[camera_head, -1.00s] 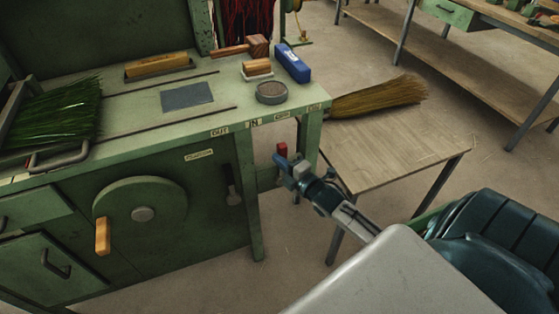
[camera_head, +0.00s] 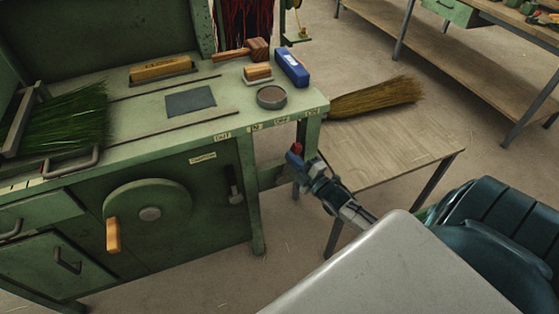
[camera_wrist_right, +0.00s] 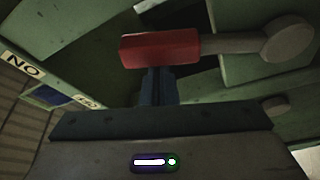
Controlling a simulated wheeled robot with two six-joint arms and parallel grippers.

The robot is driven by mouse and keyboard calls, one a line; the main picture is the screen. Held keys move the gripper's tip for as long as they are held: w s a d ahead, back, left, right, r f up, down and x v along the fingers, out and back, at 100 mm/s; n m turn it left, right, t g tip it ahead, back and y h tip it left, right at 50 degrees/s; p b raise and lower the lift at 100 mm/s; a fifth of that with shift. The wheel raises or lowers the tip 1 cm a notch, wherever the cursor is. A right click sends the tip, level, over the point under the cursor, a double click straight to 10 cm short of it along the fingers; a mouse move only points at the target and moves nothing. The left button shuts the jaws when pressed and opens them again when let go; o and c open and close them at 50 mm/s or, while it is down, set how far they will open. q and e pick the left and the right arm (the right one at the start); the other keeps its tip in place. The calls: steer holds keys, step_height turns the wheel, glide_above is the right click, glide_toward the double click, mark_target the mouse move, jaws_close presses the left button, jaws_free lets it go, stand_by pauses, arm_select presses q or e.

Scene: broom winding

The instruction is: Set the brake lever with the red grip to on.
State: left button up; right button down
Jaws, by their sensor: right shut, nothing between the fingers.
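The brake lever's red grip (camera_head: 296,148) shows just below the bench's front edge at its right end, between the OFF label (camera_head: 281,120) and the ON label (camera_head: 313,112). In the right wrist view the red grip (camera_wrist_right: 160,50) lies across the top, with its grey arm running right to a round pivot (camera_wrist_right: 288,40). My right gripper (camera_head: 294,161) is shut and empty, its blue fingertips (camera_wrist_right: 157,85) right against or very near the grip's underside. I cannot tell whether they touch. My left gripper is not in view.
The green bench (camera_head: 215,125) carries a blue block (camera_head: 291,68), a round tin (camera_head: 271,97) and wooden tools. A dark lever (camera_head: 234,185) and a crank wheel (camera_head: 149,212) are on its front. A low wooden table (camera_head: 390,150) with a broom head (camera_head: 378,97) stands at the right.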

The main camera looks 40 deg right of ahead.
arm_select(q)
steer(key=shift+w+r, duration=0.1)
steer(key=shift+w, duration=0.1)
arm_select(e)
steer(key=d+m, duration=0.2)
steer(key=d+f+m, duration=0.1)
steer(key=shift+s+f+m+t+h, duration=0.1)
steer(key=shift+s+m+t+h, duration=0.2)
steer(key=shift+s+t+h, duration=0.1)
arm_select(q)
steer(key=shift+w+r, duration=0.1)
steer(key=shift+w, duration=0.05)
arm_select(e)
steer(key=shift+d, duration=0.1)
